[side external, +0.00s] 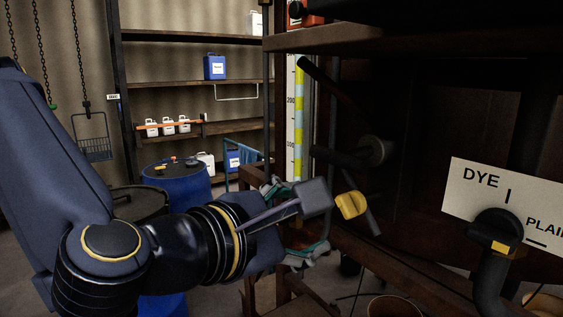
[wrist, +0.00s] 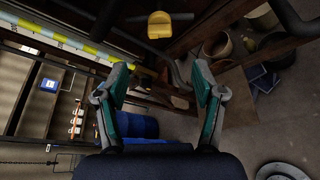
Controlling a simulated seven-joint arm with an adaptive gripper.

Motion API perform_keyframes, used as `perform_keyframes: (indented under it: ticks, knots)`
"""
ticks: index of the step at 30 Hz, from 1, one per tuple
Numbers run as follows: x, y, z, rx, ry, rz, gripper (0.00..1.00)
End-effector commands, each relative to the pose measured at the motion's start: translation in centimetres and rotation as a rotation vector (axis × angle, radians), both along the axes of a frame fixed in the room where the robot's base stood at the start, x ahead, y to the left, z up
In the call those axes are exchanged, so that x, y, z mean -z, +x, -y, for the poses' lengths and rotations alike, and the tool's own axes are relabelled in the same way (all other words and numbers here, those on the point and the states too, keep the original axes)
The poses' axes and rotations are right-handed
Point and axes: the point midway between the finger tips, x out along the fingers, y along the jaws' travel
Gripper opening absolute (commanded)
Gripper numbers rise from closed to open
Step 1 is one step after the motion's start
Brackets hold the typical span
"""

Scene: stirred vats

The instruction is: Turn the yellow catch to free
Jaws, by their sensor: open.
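The yellow catch (side external: 351,205) is a small block on a dark rod on the dark wooden frame, just right of my gripper in the side view. In the wrist view the yellow catch (wrist: 159,25) shows at the top centre, on a dark crossbar, beyond my fingertips. My gripper (wrist: 160,82) is open, its two teal-padded fingers wide apart with nothing between them. In the side view my gripper (side external: 299,222) is partly hidden behind its own grey camera block. The catch appears apart from the fingers. No marking for free is readable beside it.
A dark pipe handle with a yellow mark (side external: 503,247) stands before a DYE / PLAIN sign (side external: 471,183) at right. A yellow-blue gauge strip (side external: 298,110) stands behind the catch. A blue drum (side external: 178,181) is at left. Dark beams (side external: 400,262) run below the catch.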

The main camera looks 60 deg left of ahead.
Motion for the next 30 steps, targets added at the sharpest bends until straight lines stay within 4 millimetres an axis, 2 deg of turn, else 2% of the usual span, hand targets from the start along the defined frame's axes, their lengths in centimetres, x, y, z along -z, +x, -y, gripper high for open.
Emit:
perform_keyframes:
  ticks: [9, 15, 21, 30]
  knots:
    - [2.1, 7.1, -2.3, -0.007, 0.002, -0.004, 0.69]
    - [3.1, 10.6, -3.3, -0.005, -0.001, -0.003, 0.69]
    - [3.5, 12.3, -3.8, -0.004, -0.001, -0.001, 0.69]
    - [3.5, 12.5, -3.9, -0.003, -0.003, -0.001, 0.69]
